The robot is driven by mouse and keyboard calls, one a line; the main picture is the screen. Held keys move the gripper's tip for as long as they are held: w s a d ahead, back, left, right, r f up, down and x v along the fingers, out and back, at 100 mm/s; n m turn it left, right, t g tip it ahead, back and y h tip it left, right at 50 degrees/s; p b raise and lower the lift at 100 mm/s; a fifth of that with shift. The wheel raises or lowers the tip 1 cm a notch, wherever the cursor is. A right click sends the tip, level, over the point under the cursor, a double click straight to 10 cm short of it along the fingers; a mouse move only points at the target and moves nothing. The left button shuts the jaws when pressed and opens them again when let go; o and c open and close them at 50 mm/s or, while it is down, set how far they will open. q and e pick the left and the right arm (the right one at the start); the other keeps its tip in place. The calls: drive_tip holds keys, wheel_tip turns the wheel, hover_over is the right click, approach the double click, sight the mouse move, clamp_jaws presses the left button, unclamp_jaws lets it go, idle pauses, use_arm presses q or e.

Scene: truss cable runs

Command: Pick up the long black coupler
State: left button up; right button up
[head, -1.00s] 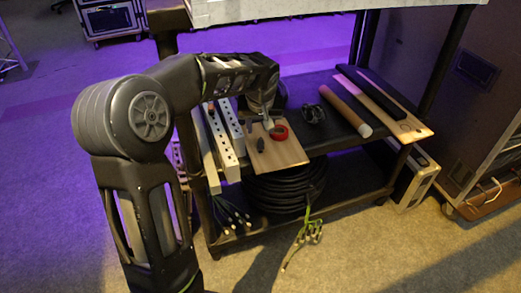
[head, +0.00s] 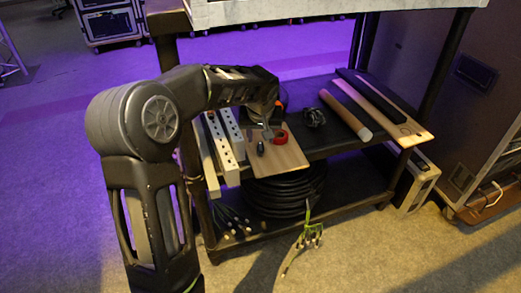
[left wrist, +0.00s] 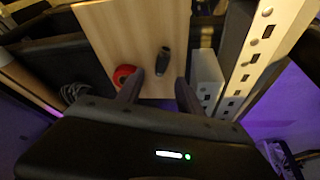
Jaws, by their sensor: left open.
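The black coupler (head: 261,149) is a small dark cylinder on the light wooden board (head: 288,160) on the cart's upper shelf. It also shows in the left wrist view (left wrist: 163,60), lying lengthwise just beyond my fingertips and between their lines. My left gripper (left wrist: 158,82) is open and empty, its two dark fingers apart over the board. In the head view my left gripper (head: 268,131) is over the board just behind the coupler, partly hidden by my arm. My right gripper is in neither view.
A red tape roll (head: 281,138) lies close beside the left gripper on the board. White power strips (head: 232,140) stand left of the board. A black item (head: 315,116) and long tubes (head: 346,114) lie to the right. A coiled black cable (head: 285,195) is on the lower shelf.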

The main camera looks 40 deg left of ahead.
sight(261, 144)
use_arm(q)
drive_tip(key=b+x, duration=0.1)
drive_tip(key=x, duration=0.3)
drive_tip(key=shift+f, duration=0.2)
idle(0.3)
clamp_jaws()
idle(0.4)
